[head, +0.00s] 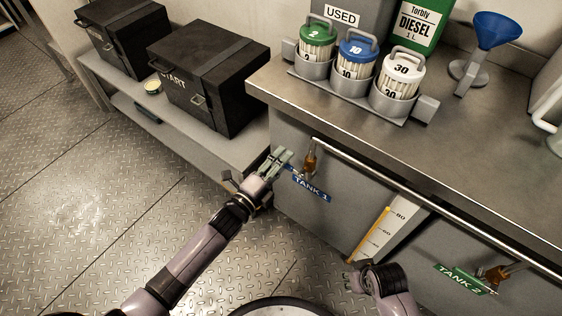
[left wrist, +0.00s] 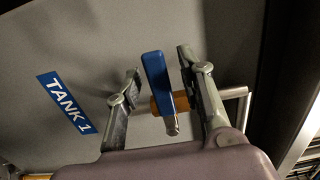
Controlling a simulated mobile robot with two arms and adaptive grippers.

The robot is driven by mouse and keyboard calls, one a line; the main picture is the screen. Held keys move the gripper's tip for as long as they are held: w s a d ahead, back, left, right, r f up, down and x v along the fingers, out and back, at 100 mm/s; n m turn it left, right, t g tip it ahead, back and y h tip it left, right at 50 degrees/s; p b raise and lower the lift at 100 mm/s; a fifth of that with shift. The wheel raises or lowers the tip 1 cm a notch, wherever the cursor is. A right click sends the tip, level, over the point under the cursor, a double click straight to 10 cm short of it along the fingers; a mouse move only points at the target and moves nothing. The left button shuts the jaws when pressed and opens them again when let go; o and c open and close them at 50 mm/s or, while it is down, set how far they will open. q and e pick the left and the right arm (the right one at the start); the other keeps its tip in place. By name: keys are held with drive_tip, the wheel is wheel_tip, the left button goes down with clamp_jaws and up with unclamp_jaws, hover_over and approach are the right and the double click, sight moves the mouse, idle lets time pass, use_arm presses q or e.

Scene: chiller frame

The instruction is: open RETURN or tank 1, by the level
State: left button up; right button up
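The blue TANK 1 label (head: 311,190) is on the cabinet front; it also shows in the left wrist view (left wrist: 66,103). A blue lever (left wrist: 158,83) on a brass valve (left wrist: 180,102) with a grey pipe stands between the fingers of my left gripper (left wrist: 160,66), with gaps at both sides. My left gripper (head: 279,157) is open at the cabinet's left end, beside the label. A level gauge (head: 376,232) has a yellow column near the 80 mark. No RETURN label is visible. My right gripper (head: 353,270) is low near the gauge; its opening is unclear.
A rail (head: 420,200) runs along the cabinet front. The green TANK 2 label (head: 461,279) and a brass valve (head: 494,276) are at the right. The counter holds filters in a rack (head: 352,88) and a blue funnel (head: 497,30). Black boxes (head: 207,80) stand on a low shelf.

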use_arm(q)
clamp_jaws()
idle(0.3)
idle(0.5)
